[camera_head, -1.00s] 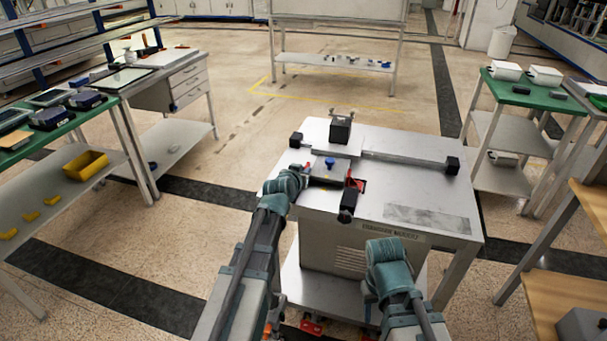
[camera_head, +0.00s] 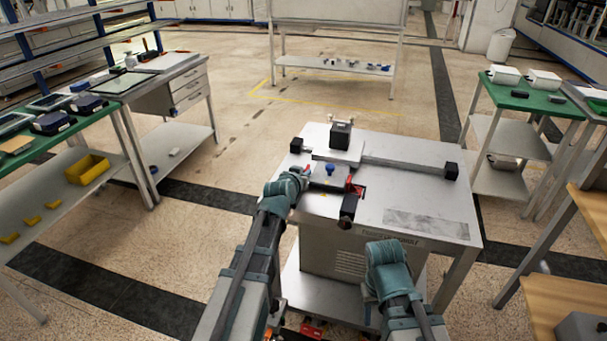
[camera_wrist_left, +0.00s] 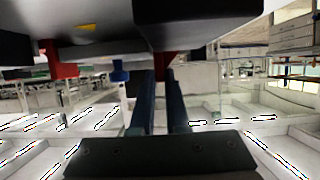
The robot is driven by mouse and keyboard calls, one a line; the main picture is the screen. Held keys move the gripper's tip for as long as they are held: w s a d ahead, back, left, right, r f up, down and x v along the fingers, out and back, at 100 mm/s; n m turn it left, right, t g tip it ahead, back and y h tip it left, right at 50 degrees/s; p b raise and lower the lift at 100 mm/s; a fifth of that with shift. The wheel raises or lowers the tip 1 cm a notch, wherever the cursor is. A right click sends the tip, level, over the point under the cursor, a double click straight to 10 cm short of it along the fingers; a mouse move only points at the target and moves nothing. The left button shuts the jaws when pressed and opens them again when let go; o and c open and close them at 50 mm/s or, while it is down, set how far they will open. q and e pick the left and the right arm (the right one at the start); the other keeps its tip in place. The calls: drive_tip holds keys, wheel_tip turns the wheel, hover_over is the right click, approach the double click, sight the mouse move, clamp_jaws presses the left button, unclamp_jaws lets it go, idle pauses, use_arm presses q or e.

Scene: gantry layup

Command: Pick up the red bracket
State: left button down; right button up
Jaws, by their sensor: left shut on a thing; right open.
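The red bracket (camera_wrist_left: 163,64) shows in the left wrist view as a small red piece at the tips of my left gripper (camera_wrist_left: 164,78), under a large dark block. My left gripper (camera_head: 308,177) is shut on it, at the left part of the grey fixture on the bench in the head view. Most of the bracket is hidden there. Whether it is clear of the fixture cannot be told. A second red piece (camera_head: 349,184) shows at the fixture's right end. My right arm hangs in front of the bench; its fingers do not show.
The white bench (camera_head: 430,190) carries a blue knob (camera_head: 330,168), a black cube (camera_head: 340,135) and a long rail (camera_head: 405,163). A left table holds a yellow bin (camera_head: 87,169) on its lower shelf. A green-topped table (camera_head: 525,95) stands at right.

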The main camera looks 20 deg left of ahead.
use_arm(q)
drive_tip(key=shift+r+p, duration=0.65)
drive_tip(key=shift+r, duration=0.2)
use_arm(e)
drive_tip(key=shift+a+r, duration=0.1)
drive_tip(key=shift+r, duration=0.75)
use_arm(q)
drive_tip(key=shift+r, duration=0.2)
use_arm(e)
drive_tip(key=shift+r, duration=0.2)
use_arm(q)
drive_tip(key=shift+s, duration=0.1)
